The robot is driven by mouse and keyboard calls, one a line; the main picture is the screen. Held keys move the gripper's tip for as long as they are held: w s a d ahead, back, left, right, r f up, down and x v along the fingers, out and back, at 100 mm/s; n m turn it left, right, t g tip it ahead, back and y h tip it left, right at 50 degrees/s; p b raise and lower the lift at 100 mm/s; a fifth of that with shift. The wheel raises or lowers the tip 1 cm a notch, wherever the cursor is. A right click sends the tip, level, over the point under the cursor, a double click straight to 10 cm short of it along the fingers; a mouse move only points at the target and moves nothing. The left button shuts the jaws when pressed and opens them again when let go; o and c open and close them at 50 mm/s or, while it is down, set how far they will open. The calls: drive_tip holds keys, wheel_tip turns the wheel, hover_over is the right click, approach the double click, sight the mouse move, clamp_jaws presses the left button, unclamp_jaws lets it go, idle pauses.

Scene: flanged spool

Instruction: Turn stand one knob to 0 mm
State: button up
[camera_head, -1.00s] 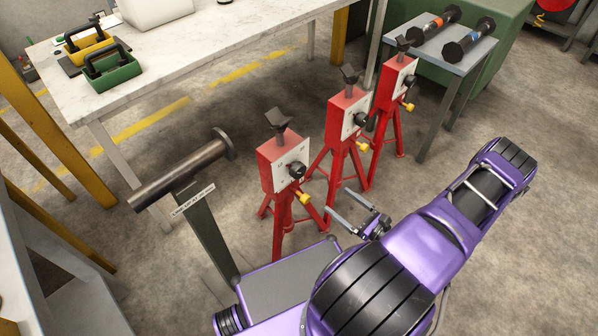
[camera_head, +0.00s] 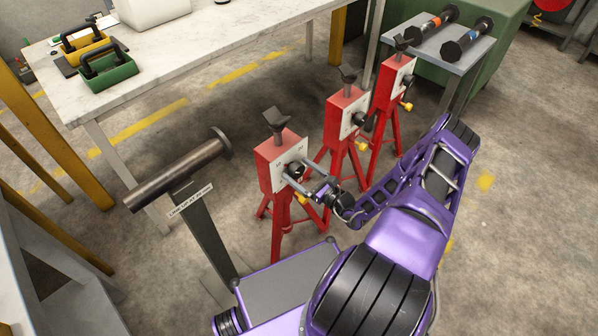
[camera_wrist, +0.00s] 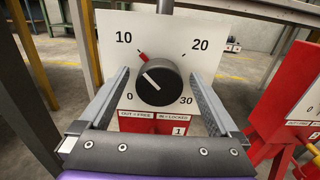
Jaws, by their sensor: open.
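Stand one is the nearest red stand (camera_head: 272,165), with a V-shaped head on top. Its white dial plate (camera_wrist: 205,30) reads 0, 10, 20 and 30, and a label below shows "1". The black knob (camera_wrist: 165,92) has a white line pointing up-left, between the 0 and the 10. A red mark sits on the plate near the 10. My gripper (camera_head: 296,170) is open at the plate, with one finger on each side of the knob in the wrist view. I cannot tell whether the fingers touch the knob.
Two more red stands (camera_head: 345,115) (camera_head: 391,90) stand behind to the right. A dark flanged spool (camera_head: 180,175) rests on a labelled post at left. A white workbench (camera_head: 190,55) holds yellow and green caddies. A grey side table (camera_head: 430,48) carries two dumbbell-shaped pieces.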

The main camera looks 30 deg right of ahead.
drive_tip(key=shift+w, duration=0.1)
drive_tip(key=c, duration=1.4)
drive_tip(key=shift+o, duration=0.2)
drive_tip(key=shift+n, duration=0.4)
drive_tip(key=n+p, duration=0.1)
drive_tip(key=n, duration=0.3)
drive_tip(key=shift+a, duration=0.15)
drive_tip(key=n+p, duration=0.1)
drive_tip(key=n, duration=0.3)
drive_tip(key=shift+a+n, duration=0.1)
drive_tip(key=shift+n, duration=0.2)
drive_tip(key=n+p, duration=0.1)
drive_tip(key=n, duration=0.3)
drive_tip(key=shift+f, duration=0.15)
drive_tip(key=n+p, duration=0.1)
drive_tip(key=n, duration=0.3)
drive_tip(key=shift+f, duration=0.1)
drive_tip(key=shift+n, duration=0.4)
